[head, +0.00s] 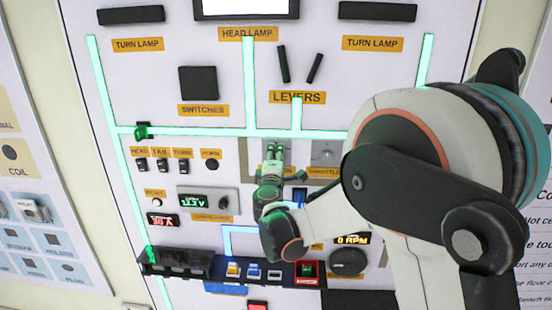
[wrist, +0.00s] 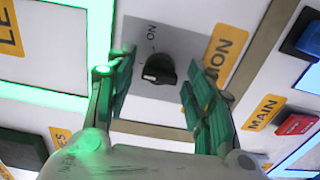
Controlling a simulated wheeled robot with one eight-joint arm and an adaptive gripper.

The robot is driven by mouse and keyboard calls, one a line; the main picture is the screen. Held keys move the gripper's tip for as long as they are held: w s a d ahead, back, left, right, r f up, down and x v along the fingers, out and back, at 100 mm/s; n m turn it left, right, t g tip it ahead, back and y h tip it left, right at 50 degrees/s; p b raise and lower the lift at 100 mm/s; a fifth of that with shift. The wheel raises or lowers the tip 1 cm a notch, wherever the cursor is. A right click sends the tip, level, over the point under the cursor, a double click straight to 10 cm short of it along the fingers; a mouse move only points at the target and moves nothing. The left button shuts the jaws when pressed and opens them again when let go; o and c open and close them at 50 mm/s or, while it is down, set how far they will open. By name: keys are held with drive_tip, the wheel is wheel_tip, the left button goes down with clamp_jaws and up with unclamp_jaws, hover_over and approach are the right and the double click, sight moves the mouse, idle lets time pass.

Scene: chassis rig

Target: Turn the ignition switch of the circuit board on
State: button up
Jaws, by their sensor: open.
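The ignition switch (wrist: 158,69) is a small black rotary knob with a white mark, on a grey plate (wrist: 187,43) marked ON. A yellow label (wrist: 226,48) ending in "ION" is beside it, partly covered by a finger. My gripper (wrist: 158,88) is open, one green-padded finger on each side of the knob in the wrist view. Whether the fingers touch the knob, I cannot tell. In the head view my gripper (head: 272,155) is in front of the board (head: 215,60) and hides the knob.
A throttle lever plate (head: 325,153) is just right of my gripper. Below are a black fuse tray (head: 180,262), a red switch (head: 307,270) and a 0 RPM display (head: 352,240). Glowing green strips (head: 248,80) run across the board. The wrist view shows a red MAIN button (wrist: 295,124).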

drive_tip(key=shift+w, duration=0.25)
drive_tip(key=c, duration=1)
drive_tip(key=m+b, duration=0.5)
drive_tip(key=m, duration=0.6)
drive_tip(key=shift+m, duration=0.4)
